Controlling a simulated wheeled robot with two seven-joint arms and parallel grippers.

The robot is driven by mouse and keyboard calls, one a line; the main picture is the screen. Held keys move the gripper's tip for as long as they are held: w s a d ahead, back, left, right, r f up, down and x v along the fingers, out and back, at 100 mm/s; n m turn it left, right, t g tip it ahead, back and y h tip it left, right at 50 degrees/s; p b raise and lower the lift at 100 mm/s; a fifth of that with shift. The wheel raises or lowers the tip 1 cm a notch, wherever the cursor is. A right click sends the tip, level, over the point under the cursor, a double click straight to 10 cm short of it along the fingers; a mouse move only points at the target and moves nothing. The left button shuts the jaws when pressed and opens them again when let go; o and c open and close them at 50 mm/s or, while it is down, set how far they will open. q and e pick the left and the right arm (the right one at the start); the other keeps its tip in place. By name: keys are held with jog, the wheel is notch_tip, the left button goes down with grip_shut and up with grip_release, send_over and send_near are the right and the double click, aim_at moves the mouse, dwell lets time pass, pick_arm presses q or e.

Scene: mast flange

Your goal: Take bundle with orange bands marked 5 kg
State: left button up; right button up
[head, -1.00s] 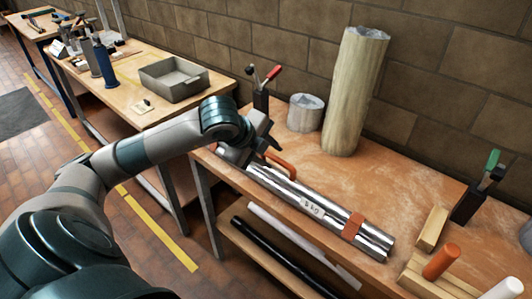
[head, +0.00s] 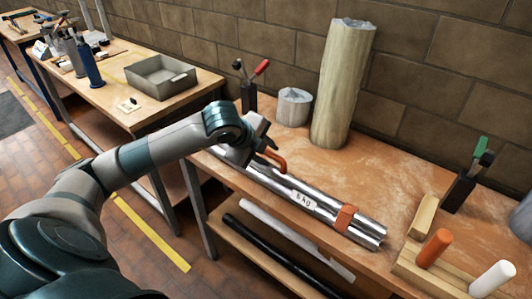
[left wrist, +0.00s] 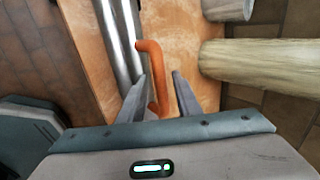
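A bundle of silver tubes (head: 325,207) lies along the front edge of the near bench. An orange band (head: 344,216) wraps its near end. Its white label (head: 304,198) is too small to read surely. An orange handle (head: 279,164) stands up from its far part and also shows in the left wrist view (left wrist: 156,62). My left gripper (head: 266,150) is at this handle. In the left wrist view its two fingers (left wrist: 163,88) are apart, with the handle between them and space beside it. The bundle's far end is partly hidden by my gripper. My right gripper is out of view.
A tall pale roll (head: 342,85) and a short grey cylinder (head: 294,107) stand behind the bundle. An orange peg (head: 434,249) and a white peg (head: 492,279) stand on a wooden rack at right. Black and white tubes lie on the shelf below.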

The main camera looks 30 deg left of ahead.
pick_arm(q)
jog(key=shift+f, duration=0.25)
jog(key=shift+f, duration=0.1)
grip_shut()
jog(key=shift+w+d, duration=0.1)
jog(key=shift+r+p, duration=1.65)
jog(key=shift+r, duration=2.05)
jog(key=shift+f, duration=0.1)
